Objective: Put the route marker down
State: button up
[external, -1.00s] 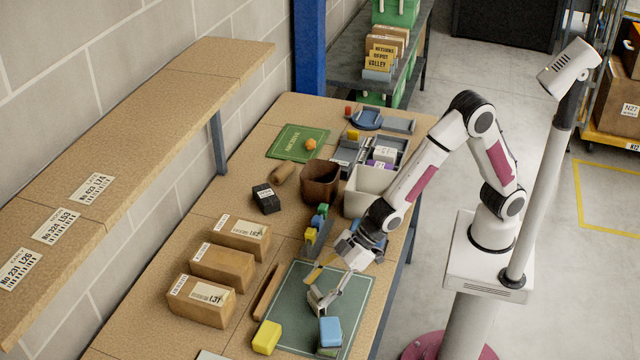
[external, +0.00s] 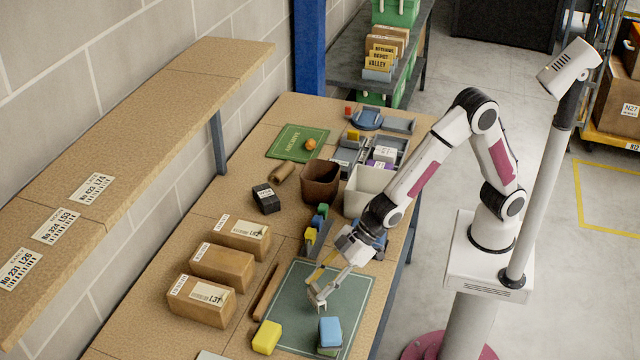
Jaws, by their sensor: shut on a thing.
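My gripper (external: 320,294) is low over the dark green mat (external: 352,305) on the bench, its fingers pointing down and to the left. It is shut on a small pale thing at its fingertips, which I take to be the route marker. The fingers cover most of it, and I cannot tell whether it touches the mat. A blue block (external: 330,330) sits at the mat's near edge, and a yellow block (external: 267,337) at its near left corner.
Cardboard boxes (external: 200,300) line the bench's left side. A thin brown strip (external: 265,291) lies left of the mat. A brown bin (external: 321,182) and a white bin (external: 366,190) stand behind the gripper. The mat's middle is mostly clear.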

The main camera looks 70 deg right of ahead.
jog(key=s+d+r, duration=0.2)
jog(key=s+d, duration=1)
jog(key=shift+s+d, duration=0.35)
jog(key=shift+d, duration=0.05)
dwell(0.6)
jog(key=shift+w+a, duration=0.1)
jog(key=shift+a, duration=0.05)
dwell(0.5)
jog(key=w+a, duration=0.8)
dwell(0.7)
jog(key=shift+d, duration=0.1)
jog(key=w+d+r+m+t+h, duration=0.15)
jog(key=w+d+r, duration=0.25)
jog(key=d, duration=0.6)
jog(key=w+d+r+m+t+h, duration=0.1)
jog(key=w+d+r+m+h, duration=0.25)
jog(key=d, duration=0.55)
jog(key=d+r+m, duration=0.2)
jog(key=d+r, duration=0.1)
jog(key=d, duration=0.7)
jog(key=d+r+m+h, duration=0.1)
jog(key=d+r, duration=0.3)
jog(key=d, duration=0.6)
jog(key=shift+r+m, duration=0.15)
jog(key=shift+m, duration=0.35)
